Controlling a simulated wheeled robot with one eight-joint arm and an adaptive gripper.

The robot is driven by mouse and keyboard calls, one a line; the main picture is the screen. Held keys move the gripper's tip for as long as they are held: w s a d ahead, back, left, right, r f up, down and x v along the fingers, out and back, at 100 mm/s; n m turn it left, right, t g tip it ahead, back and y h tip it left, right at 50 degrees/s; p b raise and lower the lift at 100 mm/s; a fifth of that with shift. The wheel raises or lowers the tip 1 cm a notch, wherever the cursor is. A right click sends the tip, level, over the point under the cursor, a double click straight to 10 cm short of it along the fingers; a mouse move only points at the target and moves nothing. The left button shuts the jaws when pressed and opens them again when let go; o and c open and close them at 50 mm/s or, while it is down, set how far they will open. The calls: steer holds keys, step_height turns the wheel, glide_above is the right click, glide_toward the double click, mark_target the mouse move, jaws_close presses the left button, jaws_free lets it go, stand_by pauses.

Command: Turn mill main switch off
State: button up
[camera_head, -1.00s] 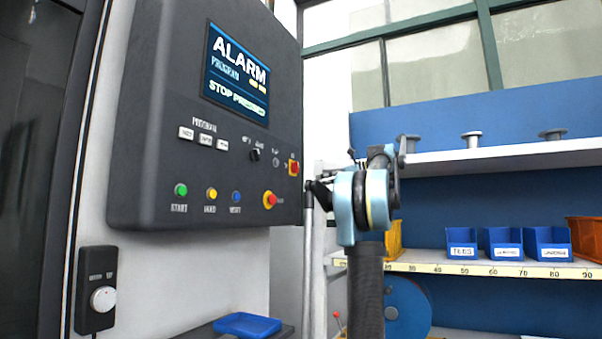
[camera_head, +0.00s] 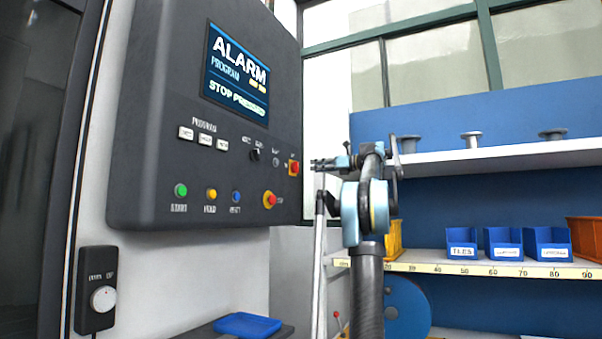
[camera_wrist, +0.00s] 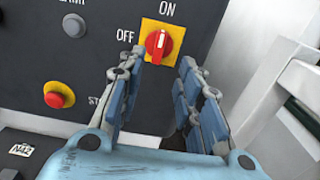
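The main switch (camera_head: 293,168) is a small red knob on a yellow plate, at the right edge of the dark control panel (camera_head: 140,200). In the wrist view the switch (camera_wrist: 157,43) has ON printed above it and OFF to its left. Its white mark points up, toward ON. My gripper (camera_head: 314,163) is just right of the switch at about its height, pointing at the panel. In the wrist view my gripper (camera_wrist: 162,62) is open and empty, with its two fingers apart and the switch ahead between their tips. I see no contact with the knob.
A red stop button on a yellow ring (camera_head: 270,200) sits lower left of the switch. Green, yellow and blue buttons (camera_head: 212,194) are further left. The screen (camera_head: 236,75) reads ALARM. A shelf with blue bins (camera_head: 505,243) stands behind my arm.

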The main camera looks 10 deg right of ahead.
mark_target(296, 167)
steer(key=x, duration=0.8)
steer(key=shift+a, duration=0.25)
steer(key=shift+w, duration=0.15)
jaws_close()
